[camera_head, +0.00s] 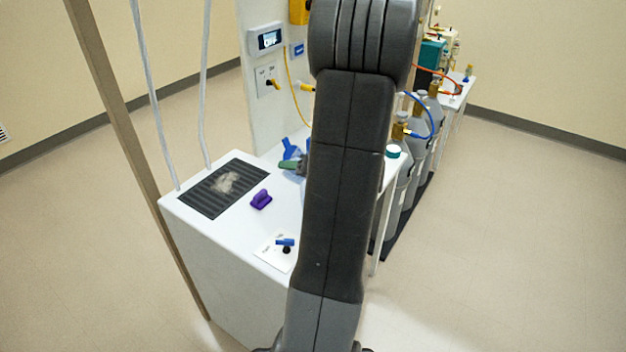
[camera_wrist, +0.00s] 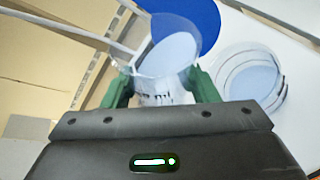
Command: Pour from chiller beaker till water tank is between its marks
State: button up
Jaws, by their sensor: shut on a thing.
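In the wrist view, my gripper (camera_wrist: 160,88) has its green fingers shut on a clear beaker (camera_wrist: 155,98) with dark lettering on its wall. Pale bluish liquid shows inside the beaker. To the right, apart from the beaker, stands a clear round vessel (camera_wrist: 283,92) with dark lines around its wall, seemingly the water tank. Pale liquid shows in it, but I cannot tell its level against the lines. In the head view my arm hides the beaker, the vessel and most of my gripper.
A blue round pad (camera_wrist: 203,16) lies beyond the beaker. On the white bench (camera_head: 225,250) are a dark grille (camera_head: 205,203) with pale matter on it, a purple block (camera_head: 261,199) and a plate with a blue handle (camera_head: 285,242). Grey gas cylinders (camera_head: 405,190) stand at the right.

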jog(key=shift+f, duration=0.1)
dwell(0.5)
jog(key=shift+r+m+y+p, duration=0.5)
jog(key=shift+m+p, duration=0.2)
jog(key=shift+p, duration=0.05)
dwell(1.5)
jog(key=shift+f+m+g+y, duration=0.3)
jog(key=shift+m+g+y, duration=0.1)
jog(key=shift+m, duration=0.2)
dwell(2.2)
jog(key=shift+r+m+y, duration=0.3)
jog(key=shift+r+m, duration=0.05)
jog(key=shift+m, duration=0.15)
dwell(1.8)
